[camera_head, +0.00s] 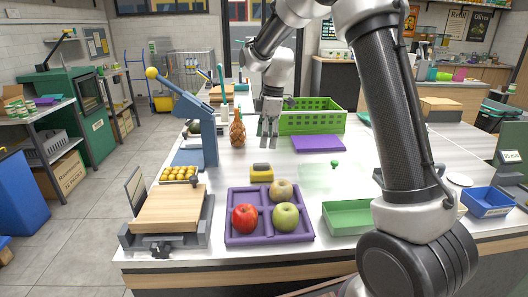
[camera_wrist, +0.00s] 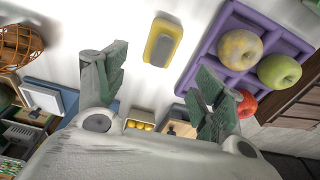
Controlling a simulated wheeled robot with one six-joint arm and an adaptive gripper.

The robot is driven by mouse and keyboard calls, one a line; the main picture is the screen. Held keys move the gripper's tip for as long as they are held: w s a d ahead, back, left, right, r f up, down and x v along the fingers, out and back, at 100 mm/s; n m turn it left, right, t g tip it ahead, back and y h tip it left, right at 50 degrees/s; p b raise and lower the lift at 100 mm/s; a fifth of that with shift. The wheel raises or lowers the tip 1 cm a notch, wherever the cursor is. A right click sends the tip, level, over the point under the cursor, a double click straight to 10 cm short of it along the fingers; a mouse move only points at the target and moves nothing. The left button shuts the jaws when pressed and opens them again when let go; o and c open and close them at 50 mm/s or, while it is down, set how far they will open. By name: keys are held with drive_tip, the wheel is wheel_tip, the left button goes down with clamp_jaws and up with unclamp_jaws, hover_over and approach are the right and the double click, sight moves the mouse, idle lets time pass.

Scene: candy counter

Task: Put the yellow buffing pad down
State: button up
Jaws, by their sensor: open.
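The yellow buffing pad (camera_head: 262,173), a small yellow block with a dark grey face, lies on the white counter (camera_head: 345,169) just behind the purple tray. It also shows in the wrist view (camera_wrist: 162,43), lying beyond my fingers and apart from them. My gripper (camera_head: 268,134) is over the counter, behind the pad in the head view. Its two fingers are spread with nothing between them, as the wrist view (camera_wrist: 158,78) shows.
The purple tray (camera_head: 234,240) holds a red apple (camera_head: 245,217), a green apple (camera_head: 286,216) and a yellowish fruit (camera_head: 281,190). A blue press (camera_head: 208,138) stands left, a green crate (camera_head: 325,117) behind. A purple mat (camera_head: 318,143) and green tray (camera_head: 347,222) are right.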

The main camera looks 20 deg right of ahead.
drive_tip(key=s+d+r+m+t, duration=0.1)
drive_tip(key=s+d+r+m, duration=0.25)
drive_tip(key=s+r, duration=0.3)
drive_tip(key=s+d+r+m+t, duration=0.1)
drive_tip(key=s+d+r+m, duration=0.3)
drive_tip(key=s, duration=0.4)
drive_tip(key=s+d+m+t, duration=0.1)
drive_tip(key=s+m, duration=0.3)
drive_tip(key=s, duration=0.6)
drive_tip(key=s+d+m+t+h, duration=0.1)
drive_tip(key=s+d+m, duration=0.3)
drive_tip(key=s, duration=0.5)
drive_tip(key=shift+s+d+f+m+h, duration=0.2)
drive_tip(key=shift+s+d+m+h, duration=0.15)
drive_tip(key=shift+m, duration=0.1)
drive_tip(key=shift+o, duration=0.3)
